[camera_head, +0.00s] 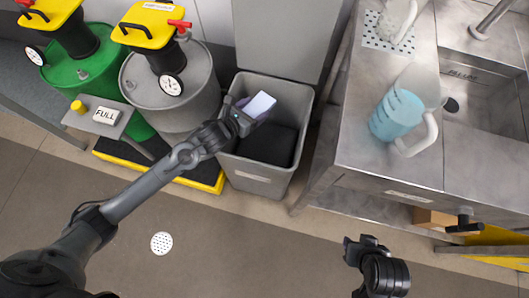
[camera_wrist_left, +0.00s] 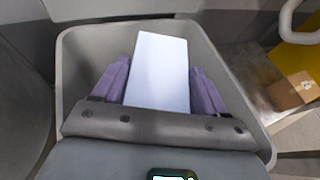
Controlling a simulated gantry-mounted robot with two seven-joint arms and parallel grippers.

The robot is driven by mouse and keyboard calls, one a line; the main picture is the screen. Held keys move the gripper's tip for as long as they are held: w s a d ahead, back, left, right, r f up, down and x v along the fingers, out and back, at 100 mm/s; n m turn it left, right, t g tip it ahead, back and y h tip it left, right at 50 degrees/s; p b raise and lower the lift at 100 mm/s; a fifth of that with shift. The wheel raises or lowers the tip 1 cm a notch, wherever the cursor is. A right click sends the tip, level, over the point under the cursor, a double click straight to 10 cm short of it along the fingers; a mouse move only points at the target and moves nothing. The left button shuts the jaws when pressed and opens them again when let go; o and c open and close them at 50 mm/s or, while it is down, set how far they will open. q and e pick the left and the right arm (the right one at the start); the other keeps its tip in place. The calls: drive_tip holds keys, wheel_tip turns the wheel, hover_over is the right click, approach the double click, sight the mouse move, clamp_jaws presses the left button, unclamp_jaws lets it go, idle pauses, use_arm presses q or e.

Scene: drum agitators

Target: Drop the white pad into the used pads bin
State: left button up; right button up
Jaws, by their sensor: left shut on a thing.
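The white pad (camera_head: 260,105) is held in my left gripper (camera_head: 251,112), over the opening of a grey bin. In the left wrist view the white pad (camera_wrist_left: 158,70) stands between the two purple fingers of the left gripper (camera_wrist_left: 158,82), which are shut on it. The grey bin (camera_head: 262,180) stands open on the floor with its lid raised behind it, and its rim (camera_wrist_left: 75,32) surrounds the pad in the left wrist view. The bin's inside looks dark. My right gripper (camera_head: 366,246) is at the lower right, over the floor; its fingers are unclear.
A grey drum (camera_head: 200,95) and a green drum (camera_head: 70,75) with yellow-topped units stand left of the bin. A steel sink counter (camera_head: 370,160) with a jug of blue liquid (camera_head: 397,115) stands right. A cardboard box (camera_head: 432,218) is under it. The front floor is clear.

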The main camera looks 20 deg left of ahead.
use_arm(q)
drive_tip(key=o, duration=1.2)
drive_tip(key=shift+s, duration=0.1)
drive_tip(key=shift+s+a+r, duration=0.1)
drive_tip(key=shift+s+r, duration=0.05)
drive_tip(key=shift+s, duration=0.1)
drive_tip(key=shift+p+v, duration=1.95)
drive_tip(key=shift+v, duration=3.05)
